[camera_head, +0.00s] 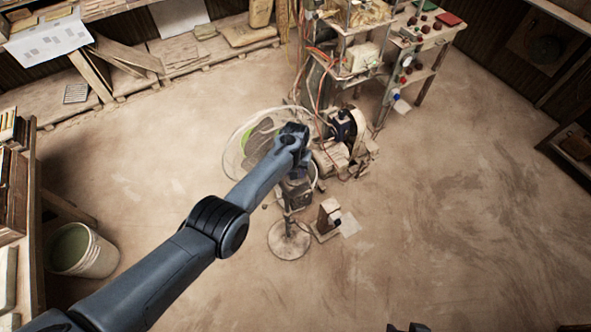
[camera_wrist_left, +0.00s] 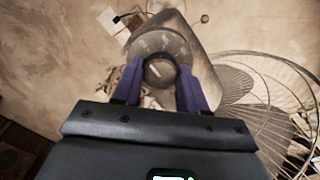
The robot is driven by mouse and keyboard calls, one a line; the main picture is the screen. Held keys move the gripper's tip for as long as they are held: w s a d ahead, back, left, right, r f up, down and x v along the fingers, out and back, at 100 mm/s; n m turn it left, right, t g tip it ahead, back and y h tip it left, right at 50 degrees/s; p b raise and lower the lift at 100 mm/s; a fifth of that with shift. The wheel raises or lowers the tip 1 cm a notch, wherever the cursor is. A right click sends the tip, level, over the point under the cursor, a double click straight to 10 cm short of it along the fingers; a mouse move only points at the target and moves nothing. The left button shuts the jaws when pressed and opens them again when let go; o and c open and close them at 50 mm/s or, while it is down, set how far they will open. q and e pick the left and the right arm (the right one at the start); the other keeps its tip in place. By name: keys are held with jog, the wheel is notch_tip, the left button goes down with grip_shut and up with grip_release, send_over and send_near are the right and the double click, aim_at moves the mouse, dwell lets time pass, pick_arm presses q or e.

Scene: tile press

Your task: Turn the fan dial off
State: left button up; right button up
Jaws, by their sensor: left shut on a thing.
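The pedestal fan stands on the floor in the head view, with its round base (camera_head: 289,240) showing and its wire guard (camera_head: 238,150) to the left of my left wrist. In the left wrist view the fan guard (camera_wrist_left: 265,100) is at the right. The round dial (camera_wrist_left: 160,70), with a pale line across it, sits on a grey rounded housing (camera_wrist_left: 178,32). My left gripper (camera_wrist_left: 160,73) has its two purple fingers on either side of the dial, shut on it. In the head view my left arm hides the dial and fingers.
A press with hoses and a side bench (camera_head: 435,38) stands behind the fan. A small wooden block stand (camera_head: 328,216) is close to the fan's right. A bucket (camera_head: 82,250) is at the left. The floor at the right is clear.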

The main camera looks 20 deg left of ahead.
dwell(0.4)
pick_arm(q)
jog(key=o, duration=1.1)
jog(key=shift+r+p, duration=0.3)
jog(key=shift+r, duration=0.2)
notch_tip(320, 180, up, 5)
jog(key=shift+f+p, duration=0.1)
jog(key=shift+p, duration=0.85)
notch_tip(320, 180, up, 5)
